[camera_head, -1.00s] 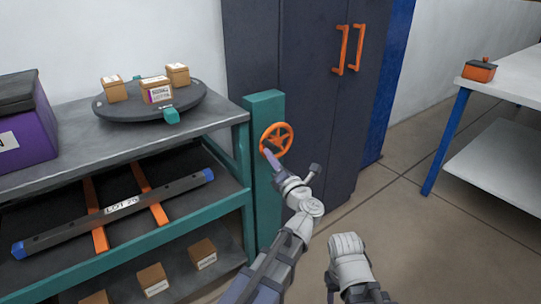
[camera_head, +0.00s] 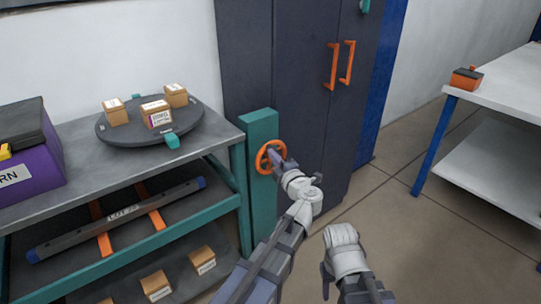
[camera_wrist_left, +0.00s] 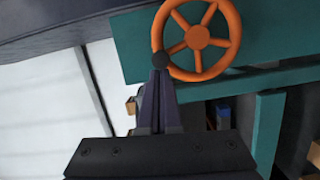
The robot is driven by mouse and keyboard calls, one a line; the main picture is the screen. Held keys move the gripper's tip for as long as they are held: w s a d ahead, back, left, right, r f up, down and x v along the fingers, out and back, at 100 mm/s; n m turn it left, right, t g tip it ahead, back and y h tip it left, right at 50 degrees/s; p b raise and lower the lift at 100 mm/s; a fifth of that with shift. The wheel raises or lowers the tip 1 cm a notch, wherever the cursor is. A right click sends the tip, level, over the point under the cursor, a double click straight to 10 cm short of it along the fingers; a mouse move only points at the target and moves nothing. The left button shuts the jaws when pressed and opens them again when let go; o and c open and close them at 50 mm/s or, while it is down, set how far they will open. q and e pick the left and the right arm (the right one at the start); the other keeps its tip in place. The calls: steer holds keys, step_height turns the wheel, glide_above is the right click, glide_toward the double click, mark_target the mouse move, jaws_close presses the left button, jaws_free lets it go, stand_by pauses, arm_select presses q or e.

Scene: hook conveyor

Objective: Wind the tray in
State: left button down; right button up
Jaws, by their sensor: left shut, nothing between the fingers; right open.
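The orange handwheel (camera_head: 271,157) is on the teal post at the rack's right end. It also shows in the left wrist view (camera_wrist_left: 198,37), with a dark knob (camera_wrist_left: 160,60) on its rim. My left gripper (camera_head: 277,156) is shut and empty. Its fingertips (camera_wrist_left: 160,76) are at the knob; whether they touch it I cannot tell. On the middle shelf a dark bar with blue ends and a LOT label (camera_head: 122,214) lies across orange rails (camera_head: 104,243); it looks like the tray's front. My right gripper (camera_head: 327,283) is open, low in front, its fingers mostly hidden.
A round dark turntable (camera_head: 185,133) with small cartons and a purple bin (camera_head: 30,178) stand on the rack top. Cartons (camera_head: 156,285) sit on the lower shelf. A dark cabinet (camera_head: 297,60) stands behind the wheel. A white table (camera_head: 510,88) is at right, with open floor between.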

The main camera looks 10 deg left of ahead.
arm_select(q)
steer(key=shift+w+d+r, duration=0.25)
steer(key=shift+w+d, duration=0.05)
steer(key=shift+w, duration=0.05)
arm_select(e)
steer(key=shift+r, duration=0.3)
stand_by(0.4)
